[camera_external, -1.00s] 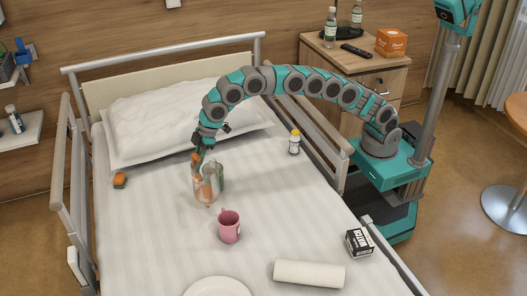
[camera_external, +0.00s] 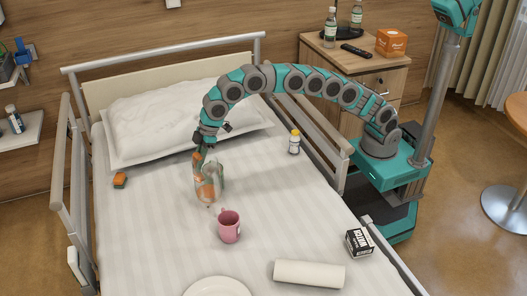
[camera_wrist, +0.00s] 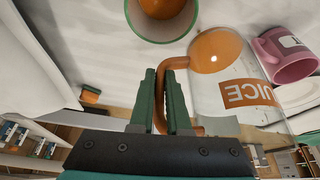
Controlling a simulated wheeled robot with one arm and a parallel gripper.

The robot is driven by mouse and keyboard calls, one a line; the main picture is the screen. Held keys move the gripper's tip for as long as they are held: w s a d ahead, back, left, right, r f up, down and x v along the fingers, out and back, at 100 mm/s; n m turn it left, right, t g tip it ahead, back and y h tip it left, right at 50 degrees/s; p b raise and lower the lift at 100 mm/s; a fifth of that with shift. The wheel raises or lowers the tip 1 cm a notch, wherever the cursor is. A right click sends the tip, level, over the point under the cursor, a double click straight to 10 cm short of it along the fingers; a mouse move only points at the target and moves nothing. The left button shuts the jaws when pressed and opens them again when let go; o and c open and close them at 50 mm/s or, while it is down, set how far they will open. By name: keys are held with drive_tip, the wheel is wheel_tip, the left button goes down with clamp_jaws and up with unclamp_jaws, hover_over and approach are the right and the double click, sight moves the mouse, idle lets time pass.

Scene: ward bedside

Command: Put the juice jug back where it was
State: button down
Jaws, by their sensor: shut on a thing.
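The juice jug (camera_external: 207,190) is clear, with orange juice in it, an orange handle and an orange label. My gripper (camera_external: 203,150) is above and behind it near the middle of the bed. In the wrist view, the green fingers (camera_wrist: 164,98) are shut on the jug's handle, and the jug (camera_wrist: 210,95) shows to their right. A green-rimmed cup (camera_wrist: 162,28) with orange contents is close to the jug; in the external view it is partly hidden behind the jug. I cannot tell whether the jug touches the bed.
A pink mug (camera_external: 229,227) stands just in front of the jug. A white bottle (camera_external: 294,142), a black-and-white box (camera_external: 359,243), a white roll (camera_external: 309,273), a plate (camera_external: 217,288) and an orange-green block (camera_external: 120,180) are also on the bed. Side rails flank the bed.

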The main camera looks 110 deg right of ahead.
drive_tip(key=s+a+r+b, duration=0.3)
drive_tip(key=s+a, duration=0.1)
drive_tip(key=s, duration=0.6)
drive_tip(key=s+a+r+b, duration=0.3)
drive_tip(key=s+a, duration=0.1)
drive_tip(key=s, duration=0.6)
drive_tip(key=s+d+f+m+b, duration=0.1)
drive_tip(key=s+d+f+b, duration=0.15)
drive_tip(key=s, duration=0.95)
drive_tip(key=s+d+f+m+b, duration=0.15)
drive_tip(key=s+f, duration=0.25)
drive_tip(key=s, duration=0.7)
drive_tip(key=shift+h, duration=0.4)
drive_tip(key=shift+w+a+f+b, duration=0.3)
drive_tip(key=shift+w+f, duration=0.6)
drive_tip(key=shift+w, duration=1.65)
drive_tip(key=shift+w+a+f+b, duration=0.1)
drive_tip(key=shift+w+a+f, duration=0.65)
drive_tip(key=shift+w, duration=1.85)
drive_tip(key=shift+w+a+f+b, duration=0.2)
drive_tip(key=shift+w+f, duration=0.85)
drive_tip(key=shift+w, duration=1.5)
drive_tip(key=shift+f, duration=0.15)
drive_tip(key=c, duration=0.9)
unclamp_jaws()
